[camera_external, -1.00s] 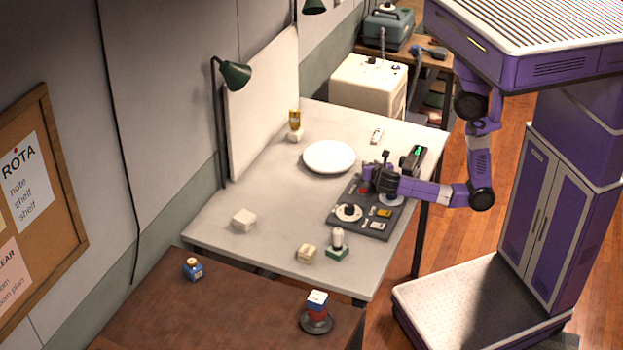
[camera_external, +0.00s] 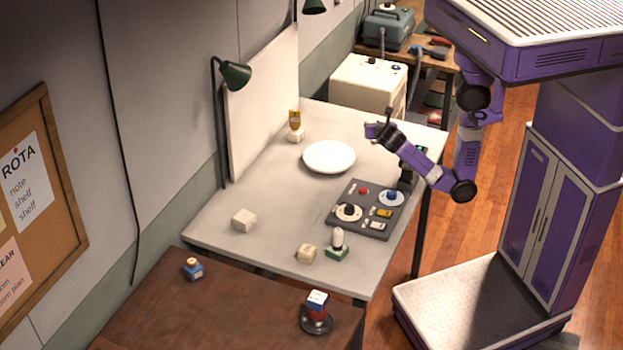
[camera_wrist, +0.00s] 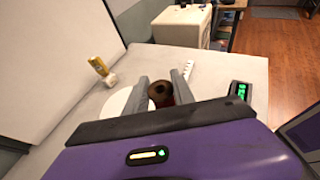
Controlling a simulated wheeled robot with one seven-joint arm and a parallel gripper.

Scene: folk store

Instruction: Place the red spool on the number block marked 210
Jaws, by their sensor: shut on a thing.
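My gripper (camera_external: 373,131) is raised above the right side of the grey table, to the right of the plate. In the wrist view my gripper (camera_wrist: 161,87) has its fingers on both sides of a brown-topped spool (camera_wrist: 159,91) with a dark hole and a reddish side, and it is shut on it. The spool is hard to make out in the external view. Pale blocks stand on the table: one at the left (camera_external: 243,219), one near the front (camera_external: 307,254), and one at the back (camera_external: 296,136) under a yellow item. No number is readable on them.
A white plate (camera_external: 329,157) lies mid-table. A dark control panel (camera_external: 345,224) with dials lies at the right. A green-lit device (camera_wrist: 241,91) sits at the right edge.

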